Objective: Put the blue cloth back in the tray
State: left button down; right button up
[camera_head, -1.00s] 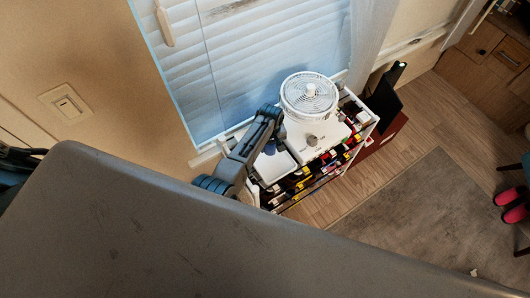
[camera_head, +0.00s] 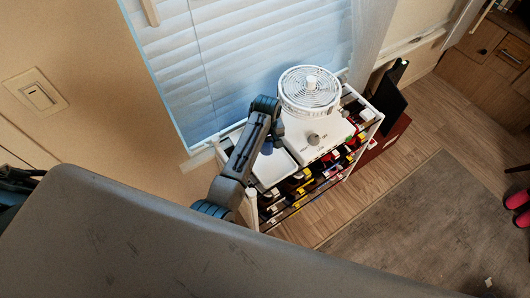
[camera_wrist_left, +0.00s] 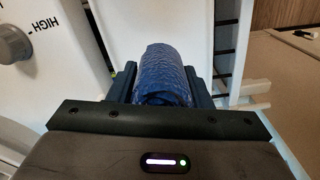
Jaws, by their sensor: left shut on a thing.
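The blue cloth (camera_wrist_left: 162,74) is a rolled, textured bundle between the fingers of my left gripper (camera_wrist_left: 163,88) in the left wrist view. The gripper is shut on it. In the head view my left arm comes from the lower left, and its gripper (camera_head: 269,140) is over the rack top. A small blue patch of the cloth (camera_head: 267,147) shows there, beside the arm. The white tray (camera_head: 273,170) lies just below it on the rack, partly hidden by the arm. I cannot tell whether the cloth touches the tray. My right gripper is not in view.
A white fan (camera_head: 310,92) stands right of the tray, above a white panel with a knob (camera_head: 313,139). Several coloured items fill the rack's lower shelves. A window with blinds (camera_head: 235,60) is close behind. Open floor (camera_head: 400,215) lies to the right.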

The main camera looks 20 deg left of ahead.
aim_at(266, 157)
pick_arm(q)
notch_tip(266, 157, down, 5)
jog(key=shift+f, duration=0.45)
jog(key=shift+f, duration=0.1)
jog(key=c, duration=0.7)
grip_release()
jog(key=shift+r, duration=0.35)
notch_tip(266, 157, up, 10)
jog(key=shift+r+b, duration=0.2)
jog(key=shift+b, duration=0.1)
jog(key=shift+r, duration=0.55)
